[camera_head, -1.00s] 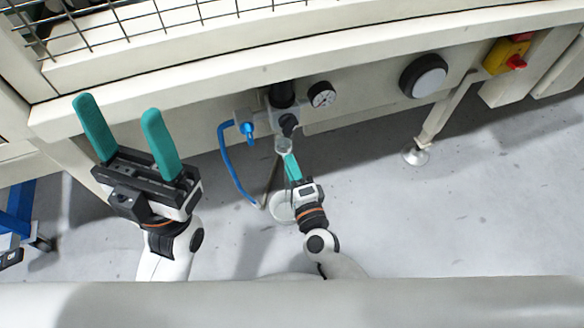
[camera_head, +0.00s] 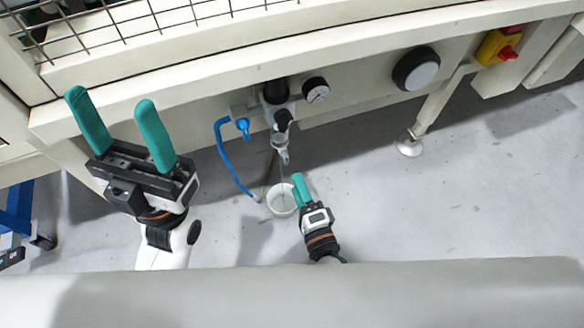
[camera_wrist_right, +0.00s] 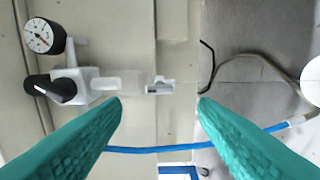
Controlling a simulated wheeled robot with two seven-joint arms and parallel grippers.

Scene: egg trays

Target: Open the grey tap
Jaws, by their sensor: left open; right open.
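The small grey tap (camera_head: 284,157) sits at the lower end of a clear bowl (camera_head: 281,141) under the pressure unit. In the right wrist view, the grey tap (camera_wrist_right: 160,87) lies ahead between my fingertips, apart from both. A thin pale line runs below the tap towards a white cup (camera_head: 282,207); I cannot tell whether it is liquid. My right gripper (camera_head: 299,180) is open and empty, below and slightly right of the tap; its open fingers also show in the right wrist view (camera_wrist_right: 158,103). My left gripper (camera_head: 115,110) is open and empty at the left.
A machine foot (camera_head: 409,145) stands right. The floor right of my right gripper is clear.

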